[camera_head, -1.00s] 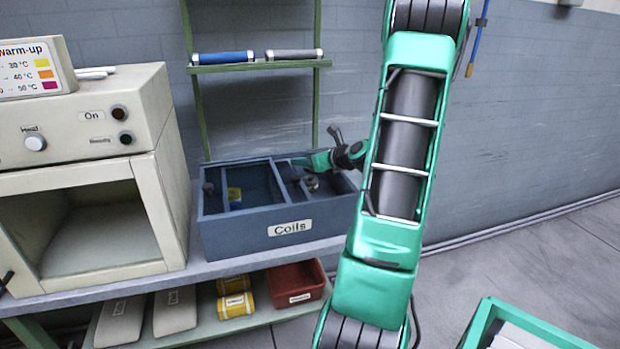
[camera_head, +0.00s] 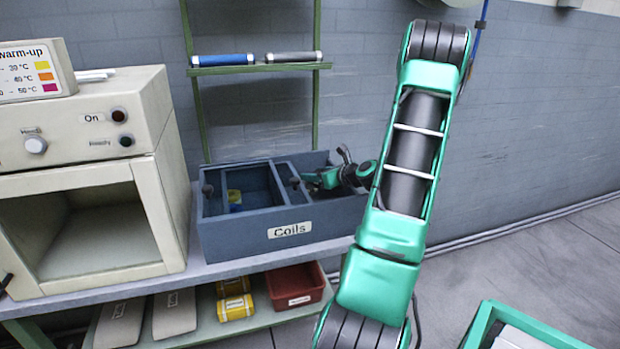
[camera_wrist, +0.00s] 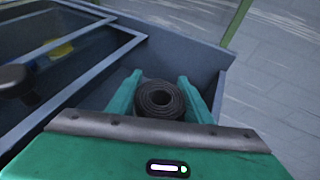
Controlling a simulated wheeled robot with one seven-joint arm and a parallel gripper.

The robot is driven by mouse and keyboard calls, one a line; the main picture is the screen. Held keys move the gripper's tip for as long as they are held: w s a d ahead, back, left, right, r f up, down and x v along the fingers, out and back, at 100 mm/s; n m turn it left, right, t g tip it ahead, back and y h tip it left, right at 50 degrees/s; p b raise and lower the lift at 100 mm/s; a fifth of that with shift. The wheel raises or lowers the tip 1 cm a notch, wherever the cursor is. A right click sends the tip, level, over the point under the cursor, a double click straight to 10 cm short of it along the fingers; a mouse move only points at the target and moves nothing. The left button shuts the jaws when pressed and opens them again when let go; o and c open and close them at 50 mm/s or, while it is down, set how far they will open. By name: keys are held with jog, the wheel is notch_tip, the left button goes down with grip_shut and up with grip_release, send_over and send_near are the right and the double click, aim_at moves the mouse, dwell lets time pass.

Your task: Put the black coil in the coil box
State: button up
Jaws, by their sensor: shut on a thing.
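The coil box (camera_head: 222,242) is a blue-grey bin labelled "Coils" on the bench, with dividers inside; it also fills much of the wrist view (camera_wrist: 215,62). My gripper (camera_head: 318,180) is at the box's right-hand compartment. In the wrist view my gripper (camera_wrist: 160,98) has its two green fingers either side of the black coil (camera_wrist: 158,99), a dark rolled ring, and is shut on it. The coil shows within the walls of the right compartment. Whether it touches the floor of the box I cannot tell. In the head view the coil is not clearly visible.
A cream warm-up oven (camera_head: 160,190) with an open front stands left of the box. A green rack (camera_head: 258,66) with a blue roll (camera_head: 222,59) and a grey roll (camera_head: 294,56) rises behind it. A red bin (camera_head: 297,287) sits on the lower shelf. A yellow item (camera_head: 234,197) lies in the left compartment.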

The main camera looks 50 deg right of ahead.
jog(key=shift+f, duration=0.4)
jog(key=shift+s+f, duration=0.1)
jog(key=shift+a+f, duration=0.1)
jog(key=shift+f, duration=0.1)
jog(key=o, duration=0.8)
jog(key=shift+s+a+f, duration=0.1)
jog(key=shift+f, duration=0.05)
jog(key=shift+o, duration=0.2)
jog(key=shift+r, duration=0.6)
jog(key=v, duration=1.1)
jog(key=shift+s+r, duration=0.3)
jog(key=shift+r, duration=0.1)
